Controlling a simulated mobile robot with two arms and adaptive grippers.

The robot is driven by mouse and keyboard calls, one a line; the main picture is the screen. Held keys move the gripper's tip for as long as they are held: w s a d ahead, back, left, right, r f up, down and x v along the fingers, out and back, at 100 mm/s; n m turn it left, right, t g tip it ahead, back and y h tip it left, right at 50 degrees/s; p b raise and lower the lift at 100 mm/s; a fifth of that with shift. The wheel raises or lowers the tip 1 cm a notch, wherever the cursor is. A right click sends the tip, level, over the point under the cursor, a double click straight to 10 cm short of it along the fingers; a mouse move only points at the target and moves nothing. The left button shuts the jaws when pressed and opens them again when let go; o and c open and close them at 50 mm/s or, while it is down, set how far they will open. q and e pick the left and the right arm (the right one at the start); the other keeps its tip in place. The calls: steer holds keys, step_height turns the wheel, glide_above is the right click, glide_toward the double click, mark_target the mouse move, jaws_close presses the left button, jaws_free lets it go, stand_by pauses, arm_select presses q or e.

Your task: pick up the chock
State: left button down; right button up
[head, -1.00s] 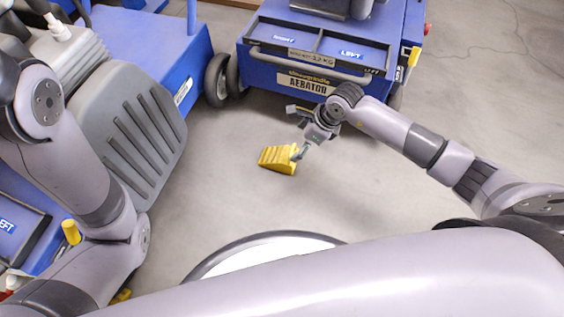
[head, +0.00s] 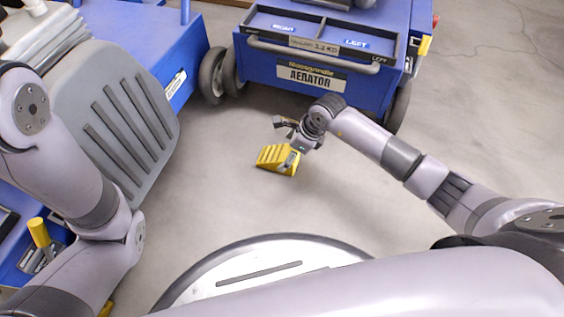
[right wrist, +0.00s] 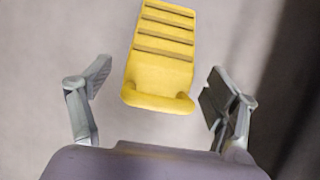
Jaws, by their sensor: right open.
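The chock (head: 274,157) is a yellow wedge with ridges across its slope, lying on the grey floor in front of the aerator. It also shows in the right wrist view (right wrist: 162,62), with its thick end toward the gripper. My right gripper (head: 284,143) is at the right end of the chock in the head view and partly covers it. In the right wrist view the gripper (right wrist: 158,88) is open, with one finger on each side of the chock's near end and clear gaps to both. My left gripper is not in view.
A blue aerator (head: 310,72) with a tray on top stands behind the chock. Another blue machine with a grey ribbed cover (head: 125,125) stands at the left. Open floor (head: 480,130) lies to the right.

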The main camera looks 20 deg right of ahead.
steer(key=shift+b+x, duration=0.35)
steer(key=shift+x, duration=0.65)
steer(key=shift+c, duration=0.2)
steer(key=shift+r, duration=0.1)
steer(key=c, duration=1.7)
